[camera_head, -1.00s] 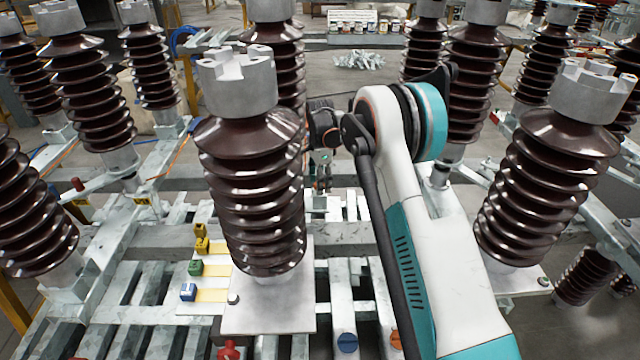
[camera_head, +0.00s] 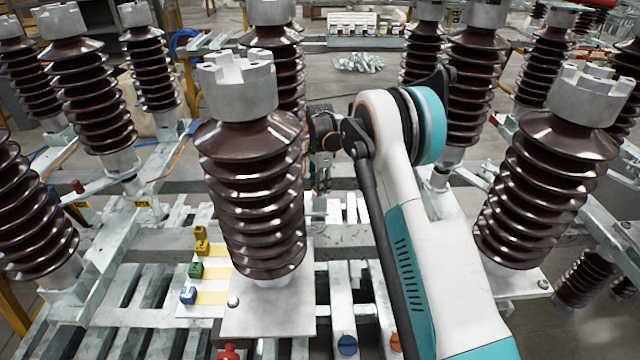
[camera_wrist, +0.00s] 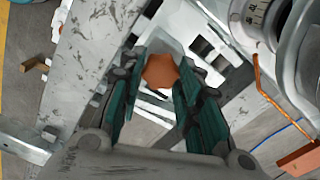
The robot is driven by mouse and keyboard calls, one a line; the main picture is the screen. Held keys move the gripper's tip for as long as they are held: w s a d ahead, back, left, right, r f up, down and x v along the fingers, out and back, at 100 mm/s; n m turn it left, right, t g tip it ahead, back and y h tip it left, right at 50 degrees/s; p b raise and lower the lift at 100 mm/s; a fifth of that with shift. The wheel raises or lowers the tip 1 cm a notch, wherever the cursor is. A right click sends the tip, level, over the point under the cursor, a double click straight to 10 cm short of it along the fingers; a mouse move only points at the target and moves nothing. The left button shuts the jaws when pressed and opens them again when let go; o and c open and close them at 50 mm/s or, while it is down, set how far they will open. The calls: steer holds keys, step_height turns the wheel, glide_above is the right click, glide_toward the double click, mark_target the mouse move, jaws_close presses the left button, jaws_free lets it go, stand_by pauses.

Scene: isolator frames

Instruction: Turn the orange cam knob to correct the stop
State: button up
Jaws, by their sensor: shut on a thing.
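The orange cam knob (camera_wrist: 160,71) shows in the wrist view as a rounded, lobed orange piece. It sits between the two green-padded fingers of my gripper (camera_wrist: 160,60), which is shut on it. The knob's lower part and its mount are hidden. In the head view my gripper (camera_head: 321,172) is small and partly hidden behind the front insulator and my arm. The gripped knob cannot be made out there.
Ribbed brown insulators, such as the front one (camera_head: 252,190) and the right one (camera_head: 548,185), stand close around my arm. A scaled dial (camera_wrist: 256,12) and an orange strip (camera_wrist: 268,92) lie right of the gripper.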

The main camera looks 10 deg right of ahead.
steer(key=n+p, duration=0.1)
steer(key=n, duration=1.1)
steer(key=shift+w+a+p, duration=0.1)
steer(key=shift+p, duration=0.25)
steer(key=n, duration=0.6)
steer(key=shift+n, duration=0.4)
steer(key=n, duration=0.6)
steer(key=shift+a+p, duration=0.1)
steer(key=shift+p, duration=0.25)
steer(key=shift+n, duration=0.3)
steer(key=o, duration=1)
steer(key=shift+o, duration=0.2)
